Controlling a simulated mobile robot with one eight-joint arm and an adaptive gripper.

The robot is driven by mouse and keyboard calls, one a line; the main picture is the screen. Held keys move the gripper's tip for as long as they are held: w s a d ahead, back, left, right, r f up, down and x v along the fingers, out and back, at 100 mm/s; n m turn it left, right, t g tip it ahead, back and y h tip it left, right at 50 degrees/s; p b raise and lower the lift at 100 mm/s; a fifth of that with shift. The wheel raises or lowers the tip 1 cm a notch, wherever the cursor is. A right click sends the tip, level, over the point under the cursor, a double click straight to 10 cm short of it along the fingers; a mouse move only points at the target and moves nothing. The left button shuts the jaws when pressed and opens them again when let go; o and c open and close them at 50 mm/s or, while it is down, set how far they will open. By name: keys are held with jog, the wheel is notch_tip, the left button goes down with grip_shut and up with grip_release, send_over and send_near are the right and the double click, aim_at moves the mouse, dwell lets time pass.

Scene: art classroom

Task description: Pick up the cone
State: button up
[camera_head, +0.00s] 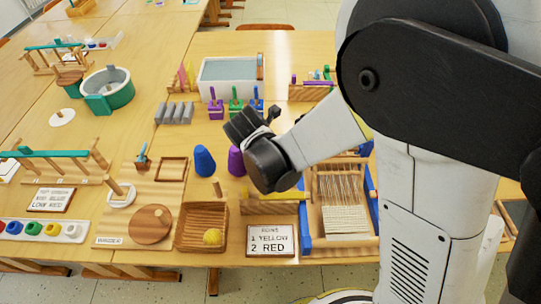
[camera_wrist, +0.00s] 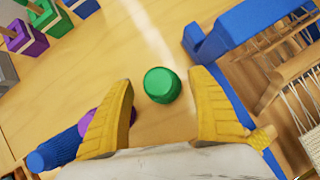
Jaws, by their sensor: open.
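A green cone (camera_wrist: 162,85), seen nearly from above, stands on the wooden table. In the wrist view it lies between the two yellow fingers of my gripper (camera_wrist: 161,78), which is open, with a gap on both sides. I cannot tell how far below the fingertips it is. A purple cone (camera_head: 236,161) and a blue cone (camera_head: 204,160) stand to the left; in the wrist view the purple one (camera_wrist: 92,119) is partly behind the left finger and the blue one (camera_wrist: 55,149) is at lower left. In the head view my arm hides the green cone and the fingertips.
A blue-framed loom (camera_head: 340,220) stands close to the right. A wooden tray (camera_head: 200,245) with a yellow ball (camera_head: 212,237) and a sign (camera_head: 270,241) are at the front. Purple, green and blue blocks with pegs (camera_head: 235,105) and a white basin (camera_head: 230,80) are behind.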

jog(key=shift+w+d+f, duration=0.1)
jog(key=shift+w+f, duration=0.1)
jog(key=shift+f, duration=0.2)
jog(key=shift+r, duration=0.15)
grip_shut()
notch_tip(320, 180, up, 10)
jog(key=p, duration=0.5)
